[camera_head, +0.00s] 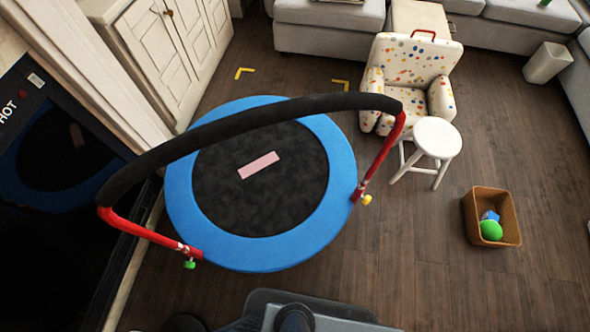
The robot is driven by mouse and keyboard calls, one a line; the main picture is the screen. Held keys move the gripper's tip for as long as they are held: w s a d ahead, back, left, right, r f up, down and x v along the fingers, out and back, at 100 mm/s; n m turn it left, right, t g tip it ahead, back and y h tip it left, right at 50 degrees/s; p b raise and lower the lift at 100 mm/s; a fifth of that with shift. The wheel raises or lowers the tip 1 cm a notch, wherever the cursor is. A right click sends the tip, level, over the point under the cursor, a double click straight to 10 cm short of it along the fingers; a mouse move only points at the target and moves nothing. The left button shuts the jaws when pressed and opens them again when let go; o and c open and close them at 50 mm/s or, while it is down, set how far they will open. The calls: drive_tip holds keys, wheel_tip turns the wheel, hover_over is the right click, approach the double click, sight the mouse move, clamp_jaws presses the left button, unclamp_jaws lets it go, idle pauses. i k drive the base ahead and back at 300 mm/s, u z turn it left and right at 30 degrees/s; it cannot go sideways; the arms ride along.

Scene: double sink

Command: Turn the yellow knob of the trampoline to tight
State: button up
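The trampoline (335,150) has a blue rim, a black mat and a black padded handlebar on two red legs. Its yellow knob (367,199) is at the foot of the right red leg, at the rim's right side. Whether the knob is tight or loose cannot be told at this size. A green knob (189,264) is at the foot of the left red leg. A pink rectangle (259,165) lies on the black mat. My gripper is not in view; dark parts of my own body show at the bottom edge.
A white stool (438,138) and a dotted armchair (412,62) stand right of the trampoline. A wicker basket (508,214) with a green ball is further right. White cabinets (165,50) and a dark screen line the left. The floor (400,250) right of the yellow knob is clear.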

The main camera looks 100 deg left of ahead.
sight(366, 200)
drive_tip(key=z, duration=0.15)
drive_tip(key=i, duration=0.65)
drive_tip(key=u, duration=4.4)
drive_tip(key=i, duration=0.5)
drive_tip(key=z, duration=0.5)
drive_tip(key=k, duration=1.2)
drive_tip(key=z, duration=1.05)
drive_tip(key=i, duration=1.3)
drive_tip(key=u, duration=0.8)
